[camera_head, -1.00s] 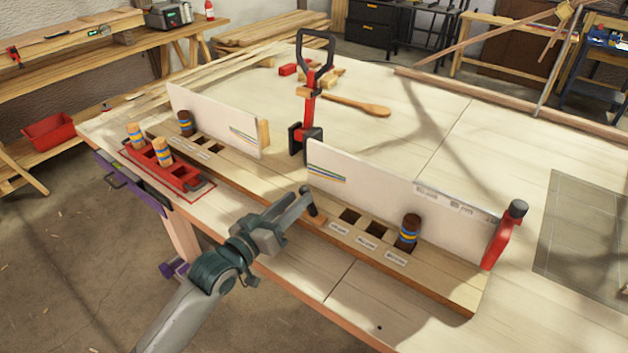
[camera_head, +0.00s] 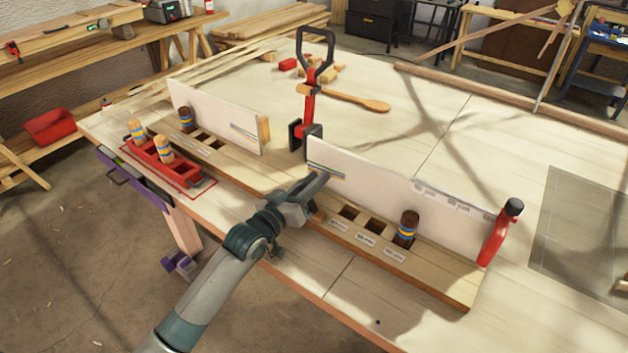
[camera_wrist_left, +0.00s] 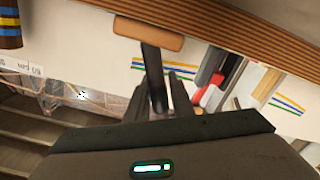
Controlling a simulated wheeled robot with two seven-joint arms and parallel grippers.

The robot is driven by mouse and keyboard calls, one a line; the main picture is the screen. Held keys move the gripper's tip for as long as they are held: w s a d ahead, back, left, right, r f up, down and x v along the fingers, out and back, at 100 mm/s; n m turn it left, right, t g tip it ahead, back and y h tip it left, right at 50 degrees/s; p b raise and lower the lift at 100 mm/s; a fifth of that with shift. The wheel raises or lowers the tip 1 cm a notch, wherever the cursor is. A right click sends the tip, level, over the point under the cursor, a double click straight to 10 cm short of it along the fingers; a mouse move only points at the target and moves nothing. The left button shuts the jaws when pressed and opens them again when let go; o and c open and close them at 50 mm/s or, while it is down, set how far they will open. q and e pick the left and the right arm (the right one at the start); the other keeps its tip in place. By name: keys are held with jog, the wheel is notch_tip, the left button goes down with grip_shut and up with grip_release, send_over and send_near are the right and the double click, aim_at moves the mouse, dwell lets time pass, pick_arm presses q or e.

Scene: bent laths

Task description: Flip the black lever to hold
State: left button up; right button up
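In the left wrist view a black lever (camera_wrist_left: 152,75) with a rounded brown part (camera_wrist_left: 148,33) at one end shows between the fingers of my left gripper (camera_wrist_left: 157,95). The fingers lie close on both sides of it. I cannot tell whether they grip it. In the head view my left gripper (camera_head: 322,183) is low over the long plank (camera_head: 240,172), at the left end of the right white board (camera_head: 385,190). My gripper and arm mostly hide the lever there. My right gripper is out of view.
A red clamp with a black loop handle (camera_head: 314,42) stands behind the gap between the boards. A dark banded peg (camera_head: 408,228) stands in the plank's right row of holes. A red rack (camera_head: 175,172) with light pegs is at the left. The right benchtop is mostly clear.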

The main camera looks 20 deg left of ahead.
pick_arm(q)
grip_shut()
